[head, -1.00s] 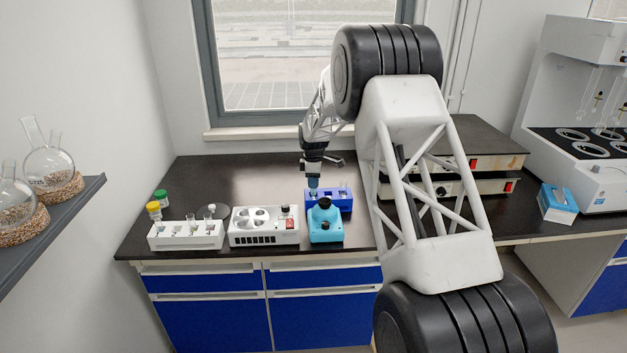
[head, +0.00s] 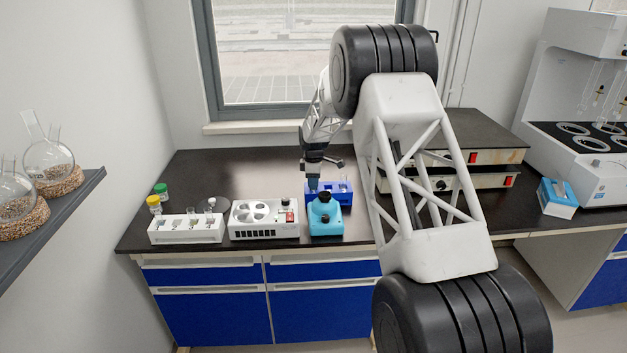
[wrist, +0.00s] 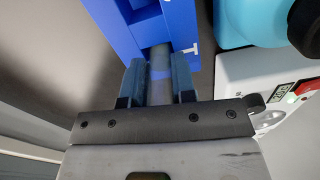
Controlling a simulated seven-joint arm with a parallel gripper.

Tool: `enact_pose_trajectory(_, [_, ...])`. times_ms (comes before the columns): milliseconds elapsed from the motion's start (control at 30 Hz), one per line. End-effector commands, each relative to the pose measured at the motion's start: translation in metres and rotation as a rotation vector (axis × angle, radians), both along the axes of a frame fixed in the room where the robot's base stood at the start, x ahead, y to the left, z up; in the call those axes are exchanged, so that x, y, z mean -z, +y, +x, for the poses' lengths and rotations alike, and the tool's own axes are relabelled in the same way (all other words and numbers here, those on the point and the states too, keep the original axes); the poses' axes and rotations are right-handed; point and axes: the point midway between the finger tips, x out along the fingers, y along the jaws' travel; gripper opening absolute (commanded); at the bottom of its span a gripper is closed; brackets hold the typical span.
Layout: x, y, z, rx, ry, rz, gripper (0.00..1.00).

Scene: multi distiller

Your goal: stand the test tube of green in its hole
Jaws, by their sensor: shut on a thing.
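My gripper (head: 313,184) points down at the left end of the blue rack (head: 344,198) on the dark bench. In the wrist view my gripper (wrist: 158,78) is shut on a greyish, see-through test tube (wrist: 160,90), held between its two blue fingers. The far end of the tube meets the edge of the blue rack (wrist: 178,22). I cannot tell whether it is inside a hole. No green content shows clearly in the tube. Another clear tube (head: 343,182) stands in the right part of the rack.
A cyan device (head: 326,228) with black knobs stands just in front of the rack. Left of it are a white device (head: 264,232) with round wells and a white rack (head: 186,234) with several vials. Yellow-capped (head: 154,204) and green-capped (head: 161,191) bottles stand behind. The back left bench is clear.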

Motion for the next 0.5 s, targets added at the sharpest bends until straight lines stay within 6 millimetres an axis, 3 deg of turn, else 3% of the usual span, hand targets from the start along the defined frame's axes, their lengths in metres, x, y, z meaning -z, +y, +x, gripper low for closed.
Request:
enact_pose_trajectory(300, [0.0089, 0.0, 0.0002, 0.0, -0.001, 0.0, 0.0])
enact_pose_trajectory(333, [0.0086, 0.0, 0.0003, 0.0, -0.001, 0.0, 0.28])
enact_pose_trajectory(500, [0.0088, 0.0, 0.0001, 0.0, -0.001, 0.0, 0.54])
